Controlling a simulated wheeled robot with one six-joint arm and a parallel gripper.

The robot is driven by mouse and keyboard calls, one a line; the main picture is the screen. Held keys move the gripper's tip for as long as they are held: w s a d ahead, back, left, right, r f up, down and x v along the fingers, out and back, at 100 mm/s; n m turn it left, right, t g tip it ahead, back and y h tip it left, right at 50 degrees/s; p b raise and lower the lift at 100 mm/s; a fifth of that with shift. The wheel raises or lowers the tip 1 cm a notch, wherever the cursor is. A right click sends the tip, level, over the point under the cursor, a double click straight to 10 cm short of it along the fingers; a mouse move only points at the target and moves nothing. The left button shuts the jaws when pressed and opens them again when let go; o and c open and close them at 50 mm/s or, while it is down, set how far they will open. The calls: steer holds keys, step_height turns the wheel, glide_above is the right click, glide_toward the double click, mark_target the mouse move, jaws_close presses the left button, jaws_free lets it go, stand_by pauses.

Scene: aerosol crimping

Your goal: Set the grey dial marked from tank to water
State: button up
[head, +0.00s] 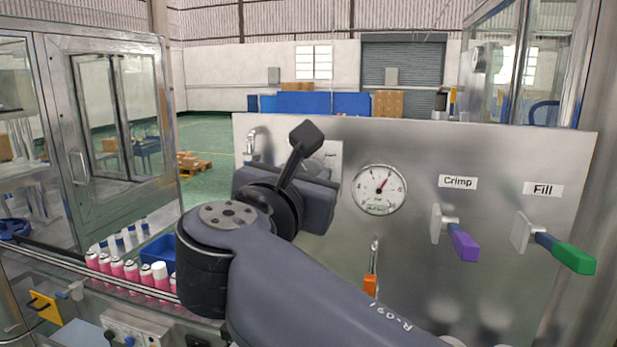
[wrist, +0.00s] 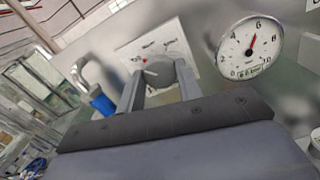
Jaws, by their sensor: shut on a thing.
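The grey dial (wrist: 160,74) is a round knob on a white plate (wrist: 186,48) fixed to the steel panel. In the wrist view my gripper (wrist: 158,84) has one finger on each side of the dial and is shut on it. A red mark shows near the dial's upper left edge. The labels around it are too blurred to read, so I cannot tell which one it points at. In the head view my gripper and arm hide the dial, and only part of the white plate (head: 331,152) shows.
A round pressure gauge (head: 380,189) sits right of the dial. Further right are the purple Crimp lever (head: 463,245) and green Fill lever (head: 570,257). An orange-handled lever (head: 370,285) hangs below the gauge. A metal tap (head: 250,143) is at the left, and pink cans (head: 131,271) stand lower left.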

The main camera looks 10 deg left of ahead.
steer(key=shift+m+b, duration=2.5)
steer(key=shift+m, duration=1.6)
steer(key=o, duration=1)
steer(key=shift+c, duration=0.2)
steer(key=shift+s, duration=0.1)
steer(key=s+b, duration=0.2)
steer(key=s, duration=0.8)
steer(key=shift+s+a, duration=0.3)
steer(key=shift+a, duration=0.1)
